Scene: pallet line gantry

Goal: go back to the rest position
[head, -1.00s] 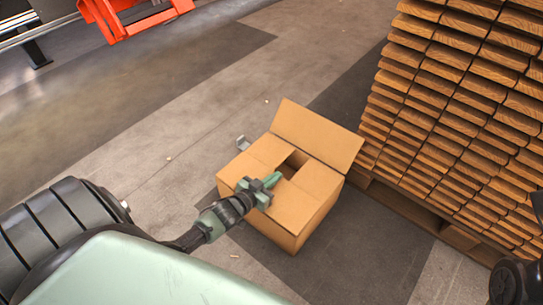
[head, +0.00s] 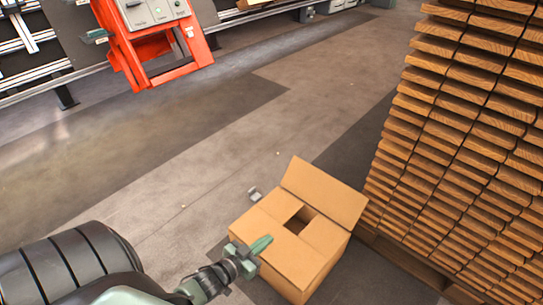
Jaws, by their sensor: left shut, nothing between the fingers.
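My left gripper (head: 258,246) is at the lower middle of the head view, over the left part of a cardboard box's top. It is shut with nothing in it. The cardboard box (head: 313,262) stands on the floor with one flap raised at the back and a dark gap between the other flaps. I cannot tell whether the gripper touches the box. My right gripper is not in view.
A tall stack of wooden boards (head: 465,150) on a pallet stands at the right, close to the box. An orange stand (head: 160,45) is at the upper left. The floor between is mostly clear.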

